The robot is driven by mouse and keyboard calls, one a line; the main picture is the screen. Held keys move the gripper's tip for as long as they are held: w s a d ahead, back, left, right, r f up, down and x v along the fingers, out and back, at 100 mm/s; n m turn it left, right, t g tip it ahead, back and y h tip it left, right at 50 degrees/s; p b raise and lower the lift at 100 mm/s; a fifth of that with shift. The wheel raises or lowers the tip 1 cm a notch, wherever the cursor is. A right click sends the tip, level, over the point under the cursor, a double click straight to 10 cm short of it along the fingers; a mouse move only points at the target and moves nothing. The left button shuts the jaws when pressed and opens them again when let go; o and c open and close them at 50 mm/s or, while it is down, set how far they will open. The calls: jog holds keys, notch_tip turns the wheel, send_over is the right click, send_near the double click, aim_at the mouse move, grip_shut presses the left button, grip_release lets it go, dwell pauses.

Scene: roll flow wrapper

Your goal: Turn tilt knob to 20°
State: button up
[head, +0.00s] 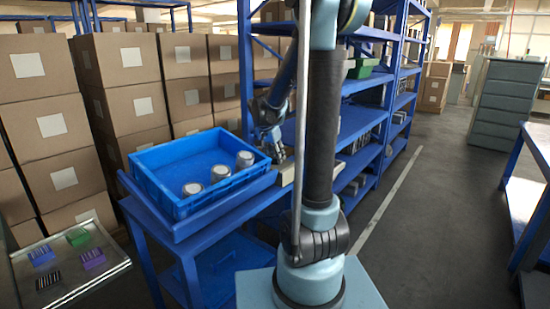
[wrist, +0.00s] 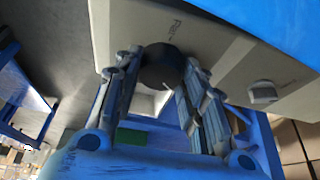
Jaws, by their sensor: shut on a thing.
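A round black knob (wrist: 162,65) stands on a pale panel (wrist: 225,50) in the wrist view. A short dark label is printed beside it, too small to read surely. A light pointer line shows near the knob's lower edge, but its angle cannot be read. My gripper (wrist: 162,84) has its two fingers on either side of the knob, closed on it. In the head view my gripper (head: 277,150) is at the pale panel (head: 288,173), beside the blue table; the knob is hidden there.
A small grey knob or button (wrist: 262,92) sits on the same panel. A blue crate (head: 170,189) with several round metal-topped items stands left of the panel. Blue shelving (head: 345,125) rises behind. Stacked cartons (head: 125,100) fill the left. The aisle at right is clear.

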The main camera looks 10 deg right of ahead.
jog(key=m+g, duration=0.1)
jog(key=m, duration=0.2)
jog(key=m+g+h, duration=0.1)
jog(key=m, duration=0.2)
jog(key=shift+w+a, duration=0.2)
jog(key=shift+o, duration=0.2)
jog(key=shift+s+d+r+m+g, duration=0.1)
jog(key=shift+m+g, duration=0.1)
jog(key=shift+m, duration=0.4)
jog(key=shift+s+r+m+g, duration=0.1)
jog(key=shift+m+g, duration=0.1)
jog(key=shift+m, duration=0.4)
jog(key=o, duration=0.3)
jog(key=shift+s+r+m+g, duration=0.25)
jog(key=shift+s+m+g, duration=0.1)
jog(key=shift+m, duration=0.25)
jog(key=shift+w+f, duration=0.2)
jog(key=shift+w, duration=0.05)
jog(key=shift+c, duration=0.5)
jog(key=o, duration=0.8)
jog(key=shift+w, duration=0.1)
